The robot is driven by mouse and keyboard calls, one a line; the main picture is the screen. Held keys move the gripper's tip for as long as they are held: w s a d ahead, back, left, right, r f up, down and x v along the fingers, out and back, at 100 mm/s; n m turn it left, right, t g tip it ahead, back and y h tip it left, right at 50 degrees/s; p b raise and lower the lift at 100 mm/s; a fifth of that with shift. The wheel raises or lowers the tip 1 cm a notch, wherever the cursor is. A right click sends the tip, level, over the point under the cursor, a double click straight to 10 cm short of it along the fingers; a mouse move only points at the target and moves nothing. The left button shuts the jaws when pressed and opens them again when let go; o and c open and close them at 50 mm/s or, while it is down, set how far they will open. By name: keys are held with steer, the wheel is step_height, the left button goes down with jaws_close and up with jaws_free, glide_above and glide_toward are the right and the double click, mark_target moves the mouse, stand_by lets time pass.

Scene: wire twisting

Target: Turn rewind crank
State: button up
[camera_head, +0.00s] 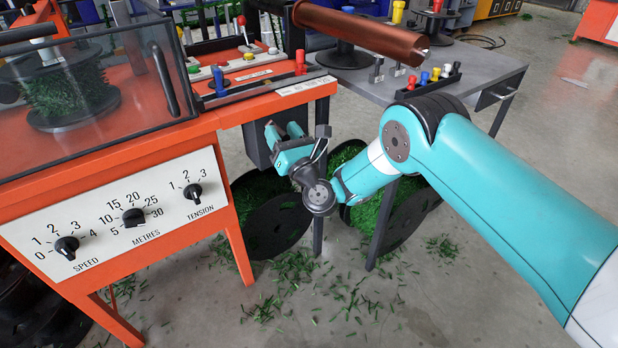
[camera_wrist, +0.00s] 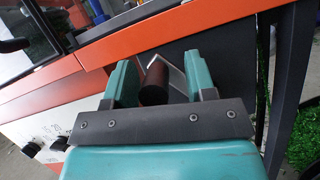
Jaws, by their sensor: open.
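A dark brown round handle (camera_wrist: 154,84), which looks like the crank's grip, stands between my fingers in the wrist view. A pale angled metal piece (camera_wrist: 178,68) shows just behind it, perhaps the crank arm. My gripper (camera_head: 284,132) is in front of a dark box (camera_head: 257,151) under the right end of the orange bench. Its teal fingers are open, one on each side of the handle, with a visible gap at the right finger. Whether the left finger touches the handle is unclear. In the head view, my gripper hides the handle.
The orange bench (camera_head: 120,205) with its dial panel (camera_head: 122,216) stands at the left. A grey table (camera_head: 462,75) stands behind my arm. A copper-coloured roller (camera_head: 360,32) lies above. Reels (camera_head: 272,228) with green strands stand below. Green clippings litter the floor.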

steer(key=b, duration=0.1)
steer(key=f+b, duration=0.1)
steer(key=b, duration=0.1)
steer(key=shift+s+d+f, duration=0.15)
steer(key=shift+s+d, duration=0.05)
steer(key=shift+s, duration=0.05)
steer(key=b+v, duration=1.6)
steer(key=b, duration=1.4)
steer(key=shift+d+r, duration=0.2)
steer(key=shift+r, duration=0.1)
steer(key=shift+s, duration=0.15)
